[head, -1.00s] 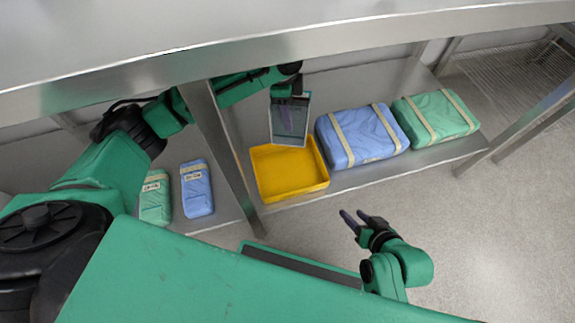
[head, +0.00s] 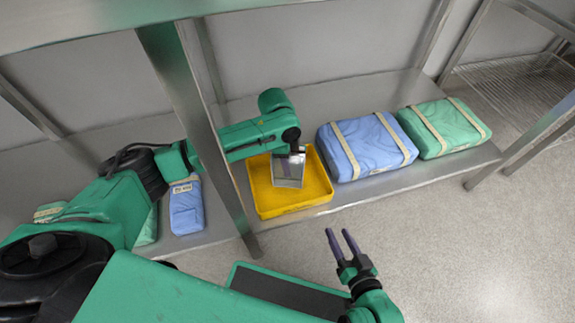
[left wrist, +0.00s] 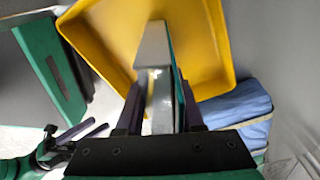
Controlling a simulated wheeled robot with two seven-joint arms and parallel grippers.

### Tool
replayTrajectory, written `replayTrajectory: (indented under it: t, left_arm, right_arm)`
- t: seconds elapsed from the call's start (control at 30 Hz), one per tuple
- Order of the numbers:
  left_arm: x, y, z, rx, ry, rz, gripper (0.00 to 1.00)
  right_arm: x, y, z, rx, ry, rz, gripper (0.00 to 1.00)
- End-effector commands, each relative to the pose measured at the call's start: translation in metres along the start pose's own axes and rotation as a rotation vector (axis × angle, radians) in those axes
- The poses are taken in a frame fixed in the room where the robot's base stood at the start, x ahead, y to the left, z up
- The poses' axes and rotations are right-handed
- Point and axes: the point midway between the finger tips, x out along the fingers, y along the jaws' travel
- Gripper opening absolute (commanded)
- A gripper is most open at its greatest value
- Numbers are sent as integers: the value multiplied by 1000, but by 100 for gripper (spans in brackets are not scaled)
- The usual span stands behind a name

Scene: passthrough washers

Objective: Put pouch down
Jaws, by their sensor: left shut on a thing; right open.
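The pouch (head: 289,170) is a flat, grey, shiny packet with a pale edge. My left gripper (left wrist: 158,100) is shut on it; in the head view my left arm and the pouch partly hide the jaws. The pouch hangs tilted over the yellow tray (head: 318,201), inside its outline in the head view. In the left wrist view the pouch (left wrist: 154,60) points into the yellow tray (left wrist: 205,45). I cannot tell whether it touches the tray floor. My right gripper (head: 341,243) is open and empty, in front of the shelf.
The tray stands on a low metal shelf (head: 385,185). A blue wrapped pack (head: 365,148) and a green one (head: 447,126) lie to its right. Smaller blue (head: 187,208) and green packs lie left of a metal post (head: 195,110).

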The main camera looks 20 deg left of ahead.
Motion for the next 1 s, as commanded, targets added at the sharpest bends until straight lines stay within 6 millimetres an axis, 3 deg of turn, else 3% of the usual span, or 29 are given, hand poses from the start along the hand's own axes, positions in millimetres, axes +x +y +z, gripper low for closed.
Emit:
replayTrajectory:
  t: [0.07,0.1,0.17,0.2,0.47,0.57,0.9,1.0]
  left_arm:
    - [0,0,0,0,0,1,0]
    - [0,0,0,0,0,0,40]
    - [0,0,0,0,0,0,63]
    - [0,0,0,0,0,0,66]
    - [0,0,0,0,0,0,66]
    - [-9,0,0,-1,0,0,66]
    - [-98,-1,-1,0,1,-2,66]
    - [-114,0,-1,-1,1,-1,66]
  right_arm:
    - [0,0,-1,0,0,0,50]
    - [0,0,-1,0,-1,0,50]
    - [0,0,-1,0,-1,0,50]
    - [0,0,-1,0,-1,0,50]
    - [0,0,-1,0,-1,0,50]
    - [-2,-2,-4,0,-4,0,50]
    - [-20,-19,-49,-26,-73,-3,50]
    - [-23,-21,-54,-30,-89,-2,50]
